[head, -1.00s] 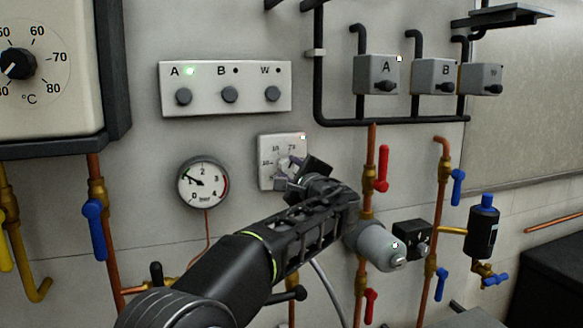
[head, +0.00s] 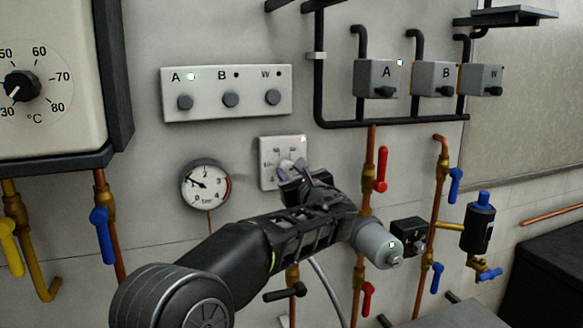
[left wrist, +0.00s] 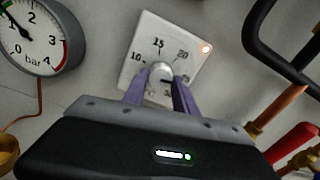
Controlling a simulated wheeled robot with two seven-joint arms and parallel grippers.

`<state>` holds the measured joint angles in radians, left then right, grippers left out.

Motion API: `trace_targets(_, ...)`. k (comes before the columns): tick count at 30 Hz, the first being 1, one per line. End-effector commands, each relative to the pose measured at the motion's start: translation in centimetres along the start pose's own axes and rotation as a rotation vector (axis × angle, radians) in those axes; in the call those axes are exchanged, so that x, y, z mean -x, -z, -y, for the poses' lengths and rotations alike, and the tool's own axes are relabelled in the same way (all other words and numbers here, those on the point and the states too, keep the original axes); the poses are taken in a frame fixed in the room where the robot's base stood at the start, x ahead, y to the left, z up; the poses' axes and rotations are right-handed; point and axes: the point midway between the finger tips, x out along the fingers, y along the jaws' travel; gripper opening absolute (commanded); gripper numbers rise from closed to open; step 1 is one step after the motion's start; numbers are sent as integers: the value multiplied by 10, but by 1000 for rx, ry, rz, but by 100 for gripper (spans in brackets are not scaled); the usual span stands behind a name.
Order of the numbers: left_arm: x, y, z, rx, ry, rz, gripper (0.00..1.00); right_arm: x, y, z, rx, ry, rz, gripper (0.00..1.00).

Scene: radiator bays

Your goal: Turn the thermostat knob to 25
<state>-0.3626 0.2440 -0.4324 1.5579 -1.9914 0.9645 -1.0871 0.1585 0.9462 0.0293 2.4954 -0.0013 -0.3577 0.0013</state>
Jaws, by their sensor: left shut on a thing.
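The thermostat is a pale square plate (head: 268,148) on the wall, with a round knob (head: 287,164) partly behind my gripper. In the left wrist view the plate (left wrist: 180,27) shows 10, 15 and 20 around the white knob (left wrist: 160,71); the higher numbers are hidden by the fingers. My left gripper (head: 297,178) is at the knob. Its two purple fingers, in the left wrist view (left wrist: 160,82), are shut on the knob's two sides. I cannot read the knob's pointer clearly. A small orange light glows at the plate's corner. My right gripper is not in view.
A pressure gauge (head: 205,185) sits left of the thermostat, and a panel with buttons A, B, W (head: 226,93) above it. A red valve lever (head: 381,169) and copper pipes stand close on the right. A large dial box (head: 60,120) is at the far left.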

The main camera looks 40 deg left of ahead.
Motion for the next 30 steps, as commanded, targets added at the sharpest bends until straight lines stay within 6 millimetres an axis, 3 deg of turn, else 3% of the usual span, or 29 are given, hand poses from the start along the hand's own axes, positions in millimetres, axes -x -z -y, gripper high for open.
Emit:
trace_targets(17,0,2,0,-52,1,-4,0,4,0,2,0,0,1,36)
trace_targets(18,0,3,0,-52,1,-4,35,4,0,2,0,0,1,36)
trace_targets(25,0,1,0,-50,1,-3,54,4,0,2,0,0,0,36)
trace_targets(30,0,1,0,-50,0,-2,56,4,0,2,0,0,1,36)
